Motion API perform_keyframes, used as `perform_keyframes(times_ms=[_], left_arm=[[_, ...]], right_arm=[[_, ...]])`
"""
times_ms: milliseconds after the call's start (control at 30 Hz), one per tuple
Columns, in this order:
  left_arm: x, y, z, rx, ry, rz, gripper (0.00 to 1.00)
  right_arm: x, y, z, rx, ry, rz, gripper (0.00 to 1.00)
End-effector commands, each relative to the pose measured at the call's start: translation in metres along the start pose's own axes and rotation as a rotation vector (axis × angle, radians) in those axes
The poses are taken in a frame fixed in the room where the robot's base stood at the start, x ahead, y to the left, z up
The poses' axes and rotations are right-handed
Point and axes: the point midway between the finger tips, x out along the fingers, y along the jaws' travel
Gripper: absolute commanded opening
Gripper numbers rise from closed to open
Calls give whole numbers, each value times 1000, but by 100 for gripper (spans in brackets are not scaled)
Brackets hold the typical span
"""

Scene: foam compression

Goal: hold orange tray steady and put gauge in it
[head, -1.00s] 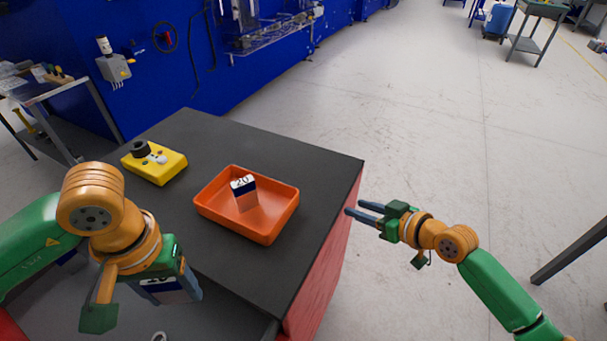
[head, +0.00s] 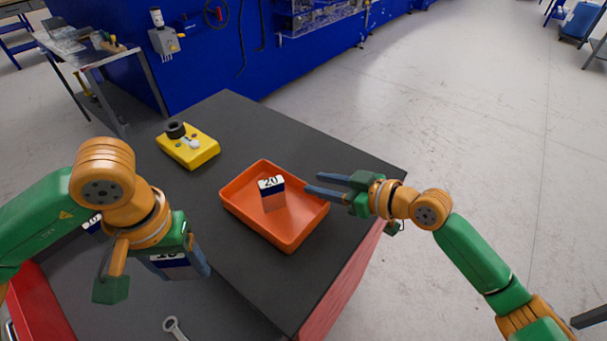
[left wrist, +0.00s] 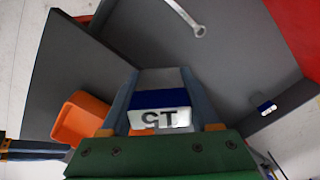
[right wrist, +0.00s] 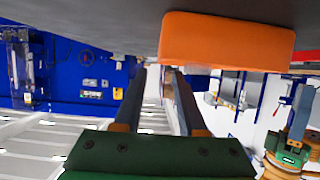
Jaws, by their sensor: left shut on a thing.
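The orange tray (head: 249,218) rests on the dark bench top and holds a blue-and-white block marked 20 (head: 272,194), standing upright. The tray also shows in the left wrist view (left wrist: 78,117) and the right wrist view (right wrist: 226,41). My left gripper (head: 180,262) is shut on a blue-and-white gauge block (left wrist: 160,108), whose label looks like 15 upside down in the left wrist view. It is held left of the tray, apart from it. My right gripper (head: 312,183) is open and empty, its fingertips close to the tray's right rim; contact cannot be told.
A yellow device (head: 190,150) with a black knob sits behind the tray. A wrench (head: 173,327) lies in the lower grey area at the front. Another small labelled block (left wrist: 266,107) lies there, partly hidden by my left arm in the head view. Bench top right of the tray is clear.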

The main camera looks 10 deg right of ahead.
Motion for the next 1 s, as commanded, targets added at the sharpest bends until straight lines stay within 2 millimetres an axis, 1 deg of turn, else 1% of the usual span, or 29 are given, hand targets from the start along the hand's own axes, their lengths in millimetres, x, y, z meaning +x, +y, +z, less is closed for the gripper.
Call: perform_keyframes(times_ms=[33, 100, 200, 267, 400, 600, 633, 667, 700, 767, 1000], left_arm=[[-4, 0, 0, 0, 1, 0, 0], [-6, 0, 0, 0, 1, 0, 0], [-6, 0, 0, 0, 1, 0, 0], [-6, 0, 0, 0, 1, 0, 0], [-6, 0, 0, 0, 1, 0, 0], [-6, 0, 0, 0, 1, 0, 0], [-6, 0, 0, 0, 1, 0, 0], [-6, 0, 0, 0, 1, 0, 0], [-6, 0, 0, 0, 1, 0, 0], [-6, 0, 0, 0, 1, 0, 0], [-6, 0, 0, 0, 1, 0, 0]], right_arm=[[11, 0, -3, 6, 5, -1, 40], [27, 0, -3, 4, 3, -1, 40], [44, 1, -1, 4, 2, 1, 40], [51, 1, -1, 4, 2, 1, 40], [59, 0, 0, 0, 1, 1, 40], [59, 1, 0, 0, 0, 2, 40], [59, 1, 0, 0, 0, 2, 35], [59, 1, 0, 0, 0, 2, 26], [59, 1, 0, 0, 0, 2, 16], [59, 1, 0, 0, 0, 2, 0], [59, 1, 0, 1, 0, 2, 0]])
